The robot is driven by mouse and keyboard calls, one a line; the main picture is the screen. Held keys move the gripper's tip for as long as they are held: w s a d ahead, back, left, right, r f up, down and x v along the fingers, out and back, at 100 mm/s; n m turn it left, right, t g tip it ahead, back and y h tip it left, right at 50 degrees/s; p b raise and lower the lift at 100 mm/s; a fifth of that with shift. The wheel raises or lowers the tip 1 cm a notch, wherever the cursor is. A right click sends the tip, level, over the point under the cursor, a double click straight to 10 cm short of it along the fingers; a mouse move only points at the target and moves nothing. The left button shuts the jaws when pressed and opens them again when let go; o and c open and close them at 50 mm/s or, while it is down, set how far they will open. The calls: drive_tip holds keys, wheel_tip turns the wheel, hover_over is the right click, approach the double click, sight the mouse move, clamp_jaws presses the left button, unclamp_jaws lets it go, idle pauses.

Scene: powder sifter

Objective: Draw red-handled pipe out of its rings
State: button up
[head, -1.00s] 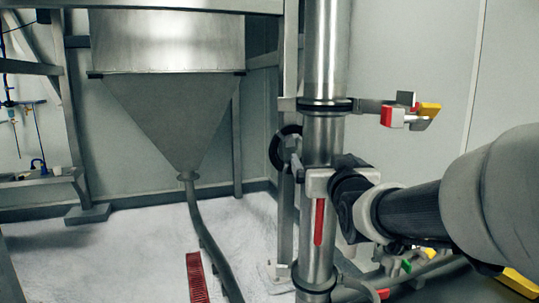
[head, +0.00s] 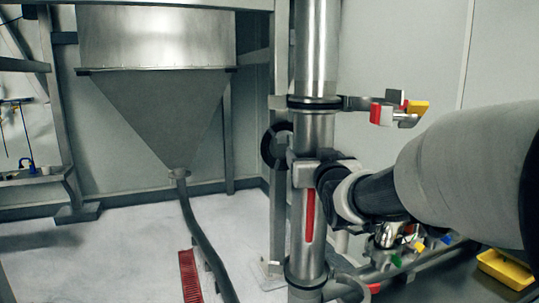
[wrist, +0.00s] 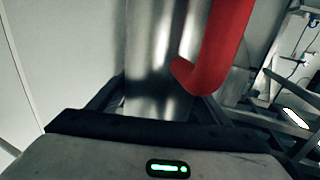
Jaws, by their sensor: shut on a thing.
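The red-handled pipe (head: 314,135) is a shiny steel tube standing upright in the head view. Its red handle (head: 309,215) runs down its front and also shows in the wrist view (wrist: 215,50). The upper ring (head: 320,104) is a dark band around the pipe line, with a clamp arm (head: 385,106) sticking out to the right. The lower ring (head: 306,280) is near the bottom of the picture. My gripper (head: 303,173) is shut on the pipe above the handle, and its fingers flank the tube in the wrist view (wrist: 155,108). The pipe looks in line with both rings.
A steel frame post (head: 280,120) stands close behind and left of the pipe. A grey hopper (head: 155,115) with a hose is at the left. A red grating (head: 190,275) lies on the floor. Coloured fittings (head: 405,248) and a yellow tray (head: 505,270) are low at right.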

drive_tip(key=c, duration=0.4)
drive_tip(key=shift+r, duration=0.35)
drive_tip(key=shift+c, duration=0.4)
